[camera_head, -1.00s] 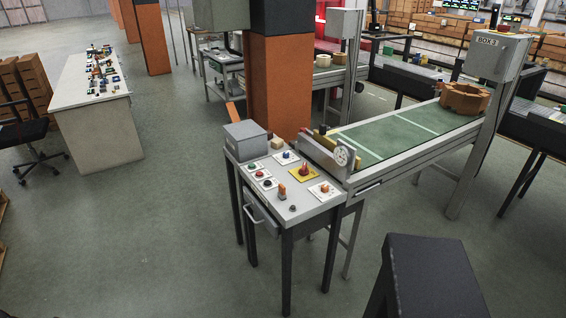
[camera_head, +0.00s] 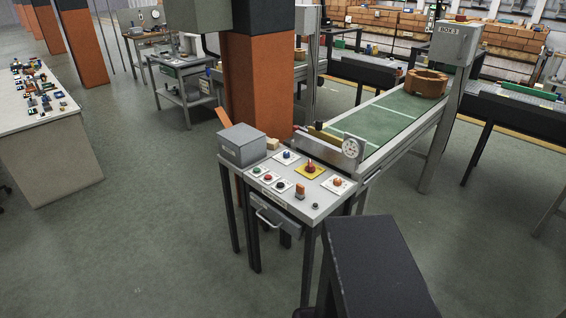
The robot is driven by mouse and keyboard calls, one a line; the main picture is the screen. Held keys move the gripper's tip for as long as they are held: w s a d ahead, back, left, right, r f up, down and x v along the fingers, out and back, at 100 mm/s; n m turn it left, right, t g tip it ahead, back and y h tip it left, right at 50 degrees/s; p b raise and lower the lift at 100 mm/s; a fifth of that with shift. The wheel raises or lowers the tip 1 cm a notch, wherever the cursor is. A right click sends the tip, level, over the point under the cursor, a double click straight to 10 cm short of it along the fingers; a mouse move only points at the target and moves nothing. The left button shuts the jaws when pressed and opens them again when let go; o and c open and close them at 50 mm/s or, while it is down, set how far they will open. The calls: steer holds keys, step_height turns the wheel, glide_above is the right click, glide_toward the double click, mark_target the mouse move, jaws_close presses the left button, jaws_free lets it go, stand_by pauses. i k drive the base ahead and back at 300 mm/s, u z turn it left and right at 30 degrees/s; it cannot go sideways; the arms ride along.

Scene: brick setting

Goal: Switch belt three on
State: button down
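A control desk (camera_head: 322,208) stands in the middle of the view, at the near end of a green conveyor belt (camera_head: 375,128). Its top carries several controls: a green button (camera_head: 257,170), a red button (camera_head: 268,178), a dark button (camera_head: 281,186), a blue button (camera_head: 287,155), a red knob on a yellow plate (camera_head: 310,167), an orange switch (camera_head: 300,190) and an orange-red knob (camera_head: 338,183). The label on the desk is too small to read. A brown ring-shaped part (camera_head: 426,83) sits on the belt. My gripper is not in view.
A grey box (camera_head: 242,146) stands on the desk's back left corner. An orange pillar (camera_head: 262,90) rises behind it. A box marked "BOX 3" (camera_head: 449,43) hangs on a post beside the belt. A cluttered table (camera_head: 50,165) is at left.

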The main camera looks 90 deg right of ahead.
mark_target(310, 169)
steer(key=i, duration=0.6)
steer(key=u, duration=0.25)
steer(key=k, duration=0.1)
steer(key=z, duration=3.15)
steer(key=i, duration=0.95)
